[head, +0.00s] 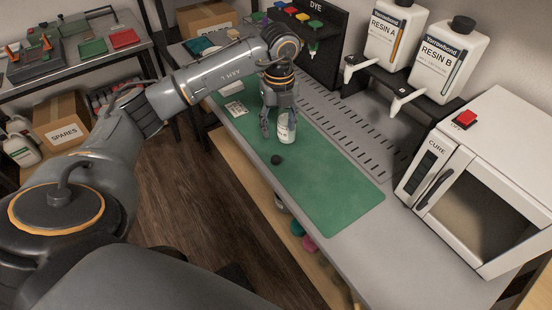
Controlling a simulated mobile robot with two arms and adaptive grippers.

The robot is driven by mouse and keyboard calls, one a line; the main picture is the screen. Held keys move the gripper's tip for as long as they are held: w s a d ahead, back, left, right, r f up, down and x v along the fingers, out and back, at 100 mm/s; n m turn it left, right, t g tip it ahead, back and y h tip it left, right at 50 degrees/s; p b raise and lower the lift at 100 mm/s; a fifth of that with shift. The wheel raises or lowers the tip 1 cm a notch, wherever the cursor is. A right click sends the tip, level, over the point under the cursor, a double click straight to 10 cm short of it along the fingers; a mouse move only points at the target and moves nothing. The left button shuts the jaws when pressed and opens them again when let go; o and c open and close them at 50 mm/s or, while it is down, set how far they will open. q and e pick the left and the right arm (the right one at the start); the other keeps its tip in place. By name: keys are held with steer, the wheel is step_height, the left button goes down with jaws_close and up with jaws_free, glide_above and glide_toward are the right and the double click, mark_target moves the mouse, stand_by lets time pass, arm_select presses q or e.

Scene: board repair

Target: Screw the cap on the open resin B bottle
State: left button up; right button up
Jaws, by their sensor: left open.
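A small white bottle (287,130) stands upright on the green mat (328,190). Its label is too small to read and its top is hidden by my left gripper. My left gripper (277,124) points down at the bottle, open, with its fingers around or beside the upper part; I cannot tell whether they touch it. A small black cap (277,159) lies on the mat, in front of the bottle and apart from it. The large resin B bottle (446,62) stands on the dispenser rack with a black cap on top. My right gripper is not in view.
The resin A bottle (395,35) stands left of resin B. A white cure oven (485,180) with a red button fills the bench's right end. A dark dye rack (318,40) stands behind my left gripper. The mat's right half is clear.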

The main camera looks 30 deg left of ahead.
arm_select(q)
glide_above(276, 158)
steer(key=f, duration=0.6)
steer(key=shift+w+d+f, duration=0.1)
steer(key=shift+d+f, duration=0.2)
steer(key=shift+f, duration=0.1)
steer(key=f, duration=0.1)
steer(key=f+p, duration=0.1)
steer(key=f, duration=0.2)
steer(key=shift+s+a+f, duration=0.15)
steer(key=shift+s+a, duration=0.05)
steer(key=shift+a, duration=0.1)
steer(key=shift+f, duration=0.45)
steer(key=c, duration=0.8)
